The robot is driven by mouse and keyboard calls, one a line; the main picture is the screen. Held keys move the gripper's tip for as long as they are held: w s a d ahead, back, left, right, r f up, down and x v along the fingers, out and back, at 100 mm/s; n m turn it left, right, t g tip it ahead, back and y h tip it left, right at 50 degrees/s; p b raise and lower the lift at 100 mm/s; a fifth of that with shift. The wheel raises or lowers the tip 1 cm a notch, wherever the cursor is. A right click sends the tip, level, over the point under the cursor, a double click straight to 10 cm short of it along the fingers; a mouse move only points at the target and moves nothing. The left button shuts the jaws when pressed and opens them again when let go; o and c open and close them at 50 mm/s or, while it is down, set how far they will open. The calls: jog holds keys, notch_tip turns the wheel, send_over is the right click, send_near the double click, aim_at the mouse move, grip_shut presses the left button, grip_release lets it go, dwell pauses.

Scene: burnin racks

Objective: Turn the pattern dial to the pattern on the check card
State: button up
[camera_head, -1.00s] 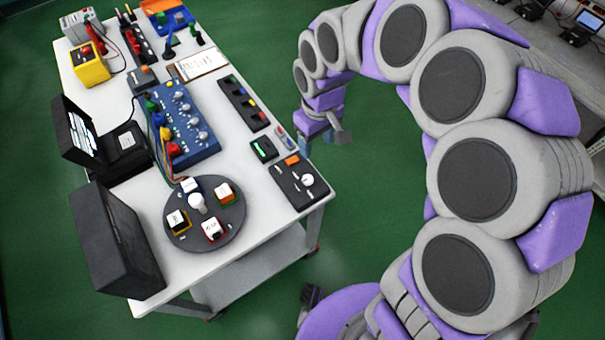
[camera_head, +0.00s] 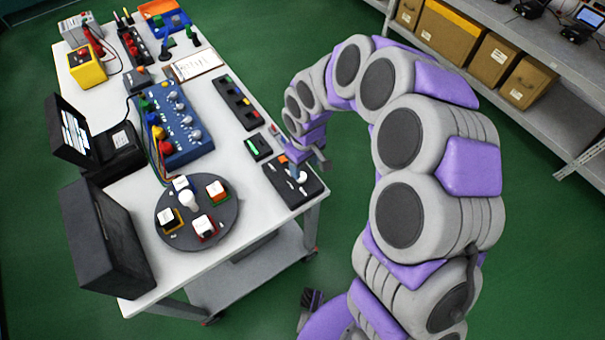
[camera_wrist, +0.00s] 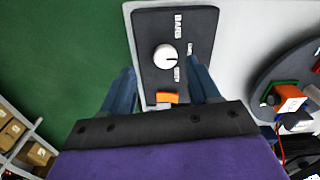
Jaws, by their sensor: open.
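The pattern dial (camera_wrist: 165,57) is a round white knob with a short dark mark, on a black panel (camera_wrist: 150,23). Labels sit around it; one reads BARS, the others are small and hard to read. The mark points to the picture's right. In the head view the dial (camera_head: 302,176) shows at the table's near right corner. My gripper (camera_wrist: 163,86) is open and empty above the panel, its fingers apart on either side of the panel's lower end. The head view shows my gripper (camera_head: 312,158) beside the panel. I cannot tell for certain which thing is the check card.
An orange switch (camera_wrist: 167,97) sits on the panel between my fingers. A round dark plate (camera_head: 168,234) with several labelled blocks stands left of the panel. A clipboard (camera_head: 195,66) with unreadable writing lies farther back. Shelves with boxes (camera_head: 447,38) stand at the right; green floor lies between.

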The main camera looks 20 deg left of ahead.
aim_at(304, 176)
jog(key=f, duration=0.1)
jog(key=a+f, duration=0.1)
jog(key=f, duration=0.2)
jog(key=shift+a+f+b, duration=0.25)
jog(key=shift+f+b, duration=0.15)
jog(key=shift+a+f, duration=0.2)
jog(key=shift+a, duration=0.1)
jog(key=shift+d+r, duration=0.1)
jog(key=shift+d, duration=0.45)
jog(key=shift+d+r, duration=0.1)
jog(key=shift+d, duration=0.3)
jog(key=shift+c, duration=1.2)
jog(key=shift+a, duration=0.6)
jog(key=c, duration=0.8)
jog(key=shift+d, duration=0.1)
